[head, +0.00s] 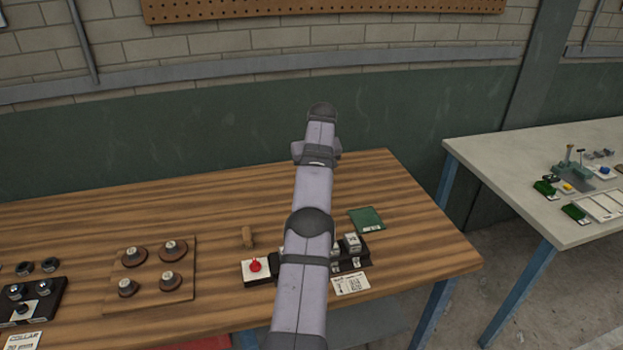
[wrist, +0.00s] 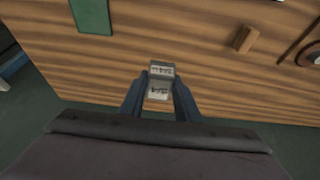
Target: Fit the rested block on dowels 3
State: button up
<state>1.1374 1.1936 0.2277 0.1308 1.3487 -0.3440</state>
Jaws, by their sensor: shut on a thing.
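A small grey block (wrist: 161,71) with white, marked faces is between the fingers of my gripper (wrist: 161,82) in the wrist view. The fingers are shut on its sides. The marks are too small to read. In the head view my own arm covers the gripper and the held block. A dark stand (head: 361,264) shows at the right of my arm, with a grey and white block (head: 352,242) on it. My arm hides the middle of this stand. I cannot make out dowels or their numbers.
A green pad (head: 367,219) lies behind the stand, and a printed card (head: 351,284) lies in front. A white plate with a red knob (head: 255,266) is left of my arm. A wooden piece (head: 248,237) lies behind it. A board with round pieces (head: 188,290) is further left.

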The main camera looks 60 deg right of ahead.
jog(key=shift+s+r+p, duration=0.1)
jog(key=shift+r+p, duration=0.2)
jog(key=shift+r, duration=0.45)
jog(key=shift+s+a+r+p, duration=0.2)
jog(key=shift+a+r+p, duration=0.15)
jog(key=shift+r, duration=0.3)
jog(key=s+a+f+p, duration=0.1)
jog(key=s+a+p, duration=0.3)
jog(key=a, duration=0.5)
jog(key=s+a+f+p, duration=0.1)
jog(key=s+a+f, duration=0.1)
jog(key=f, duration=0.7)
jog(key=shift+s+a+f, duration=0.2)
jog(key=shift+a+f, duration=0.05)
jog(key=shift+a, duration=0.5)
jog(key=shift+f+b, duration=0.1)
jog(key=shift+b, duration=0.2)
